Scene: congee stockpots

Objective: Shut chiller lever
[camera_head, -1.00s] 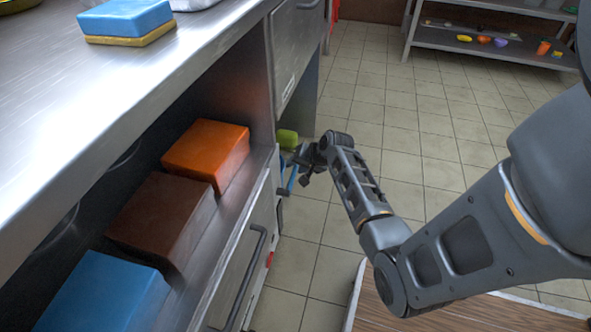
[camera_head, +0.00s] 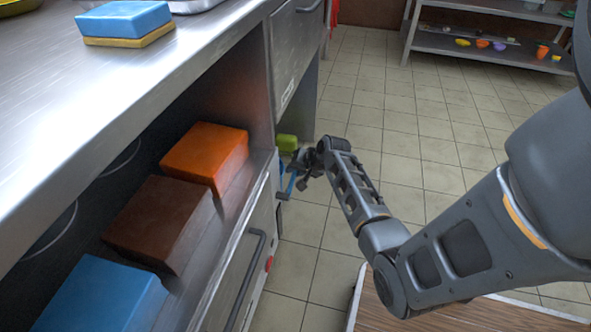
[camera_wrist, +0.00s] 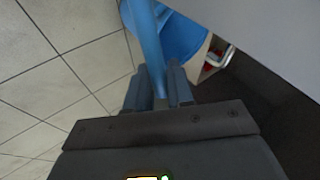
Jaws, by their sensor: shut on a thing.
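The blue lever (camera_head: 290,186) is a slim bar at the far end of the steel counter unit, low beside its front. My gripper (camera_head: 298,166) is at the lever, seen from behind and small in the head view. In the wrist view, the blue bar (camera_wrist: 148,42) runs down between the two fingers of my gripper (camera_wrist: 158,88), which are shut on it. A wide blue round part (camera_wrist: 185,35) lies behind the bar. The lever's far end and its mounting are partly hidden.
Orange (camera_head: 205,155), brown (camera_head: 158,222) and blue (camera_head: 103,295) blocks sit on the counter's lower shelf. A green item (camera_head: 287,143) is just behind my gripper. A drawer handle (camera_head: 246,280) juts from the front. Tiled floor (camera_head: 400,150) is open to the right.

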